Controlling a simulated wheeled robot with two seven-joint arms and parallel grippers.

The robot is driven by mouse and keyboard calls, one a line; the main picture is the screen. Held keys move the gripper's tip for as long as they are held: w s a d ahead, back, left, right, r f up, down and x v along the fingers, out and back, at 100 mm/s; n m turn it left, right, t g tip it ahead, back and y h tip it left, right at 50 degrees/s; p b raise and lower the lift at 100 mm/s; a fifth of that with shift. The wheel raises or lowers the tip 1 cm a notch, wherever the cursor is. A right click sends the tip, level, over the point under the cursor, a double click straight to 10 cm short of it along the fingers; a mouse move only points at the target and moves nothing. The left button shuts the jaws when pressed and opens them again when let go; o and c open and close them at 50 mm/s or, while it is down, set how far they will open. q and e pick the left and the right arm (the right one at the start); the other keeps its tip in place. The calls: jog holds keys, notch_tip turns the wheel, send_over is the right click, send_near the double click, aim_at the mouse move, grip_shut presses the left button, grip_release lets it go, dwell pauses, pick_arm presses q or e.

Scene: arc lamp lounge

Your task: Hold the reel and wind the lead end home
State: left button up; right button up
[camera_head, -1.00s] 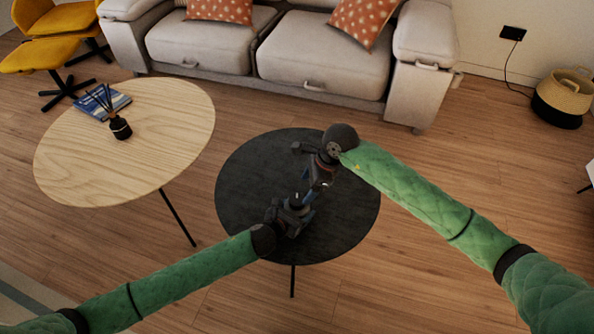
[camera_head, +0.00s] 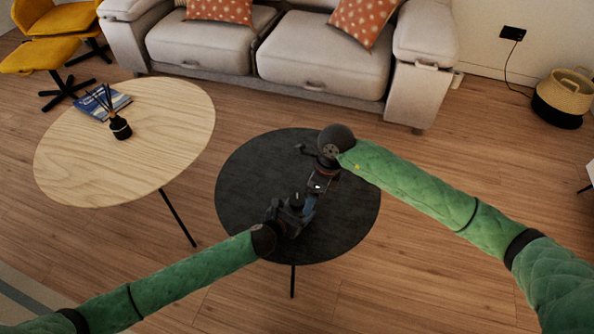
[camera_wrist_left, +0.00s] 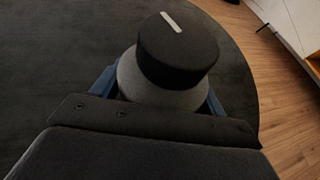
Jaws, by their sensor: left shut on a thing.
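The reel (camera_wrist_left: 178,50) has a dark round top with a white mark and a pale grey lower body. In the left wrist view it sits between the blue fingers of my left gripper, which is shut on it. In the head view my left gripper (camera_head: 296,212) is over the dark round table (camera_head: 245,175). My right gripper (camera_head: 313,194) is just beyond it and very close to the reel. Its fingers are too small and overlapped to tell open from shut. I cannot make out the lead end.
A wooden oval table (camera_head: 75,165) stands to the left with a reed diffuser (camera_head: 119,128) and a blue book (camera_head: 103,105). A pale sofa (camera_head: 320,65) is behind. The dark table's left and right sides are clear.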

jog(key=w+a+r+n+t+h, duration=0.1)
jog(key=w+a+r+h, duration=0.1)
jog(key=w+a+r, duration=0.2)
jog(key=shift+a+r+t+h, duration=0.3)
jog(key=shift+a+r+h, duration=0.1)
jog(key=shift+r, duration=0.45)
dwell(0.6)
pick_arm(q)
jog(key=o, duration=1.3)
